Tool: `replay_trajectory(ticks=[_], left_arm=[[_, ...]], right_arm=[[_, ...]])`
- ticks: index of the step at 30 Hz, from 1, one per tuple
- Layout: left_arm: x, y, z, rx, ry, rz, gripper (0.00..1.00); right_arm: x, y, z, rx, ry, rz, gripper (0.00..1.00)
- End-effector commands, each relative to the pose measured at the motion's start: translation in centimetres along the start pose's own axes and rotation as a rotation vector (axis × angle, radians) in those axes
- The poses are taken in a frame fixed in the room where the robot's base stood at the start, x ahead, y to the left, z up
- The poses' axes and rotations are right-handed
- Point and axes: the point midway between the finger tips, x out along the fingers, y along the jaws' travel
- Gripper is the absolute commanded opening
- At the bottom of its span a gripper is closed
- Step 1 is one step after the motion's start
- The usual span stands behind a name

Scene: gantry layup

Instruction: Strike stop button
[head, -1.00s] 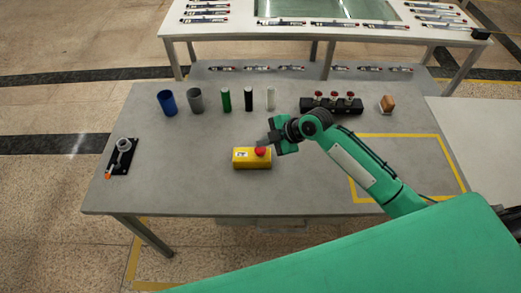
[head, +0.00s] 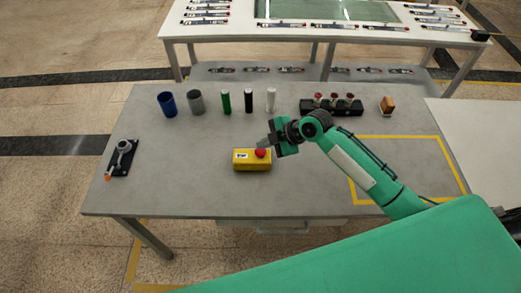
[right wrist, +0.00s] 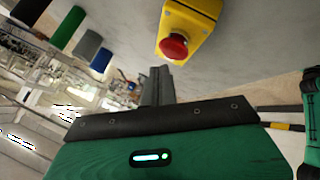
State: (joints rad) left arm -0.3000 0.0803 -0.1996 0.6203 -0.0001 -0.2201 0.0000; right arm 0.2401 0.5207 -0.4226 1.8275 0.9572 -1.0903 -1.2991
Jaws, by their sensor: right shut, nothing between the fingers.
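The stop button is a red mushroom cap (head: 260,154) on a yellow box (head: 252,165) near the middle of the grey table. In the right wrist view the red cap (right wrist: 174,46) and the yellow box (right wrist: 193,20) show just beyond the fingertips, a little to their right. My right gripper (head: 264,143) is shut and empty, with its tips close to the cap on its far side. In the right wrist view its fingers (right wrist: 158,72) are together, with a visible gap to the cap. I cannot tell the exact height. My left gripper is not in view.
Behind the box stand a blue cup (head: 167,103), a grey cup (head: 196,101) and green, black and white cylinders. A black block with red knobs (head: 331,107) and a wooden block (head: 386,105) are farther right. A lever device (head: 121,157) sits at left. The table front is clear.

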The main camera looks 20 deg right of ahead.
Motion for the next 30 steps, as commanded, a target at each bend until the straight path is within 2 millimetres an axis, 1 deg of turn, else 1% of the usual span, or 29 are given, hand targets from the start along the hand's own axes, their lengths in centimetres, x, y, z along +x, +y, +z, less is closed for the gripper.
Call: replay_trajectory(ticks=[22,30], left_arm=[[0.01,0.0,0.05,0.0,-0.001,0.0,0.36],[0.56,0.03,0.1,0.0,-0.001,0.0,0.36]], right_arm=[[0.01,-0.01,0.01,0.0,0.0,0.0,0.0],[0.55,-0.43,0.46,0.0,-0.001,-0.001,0.0]])
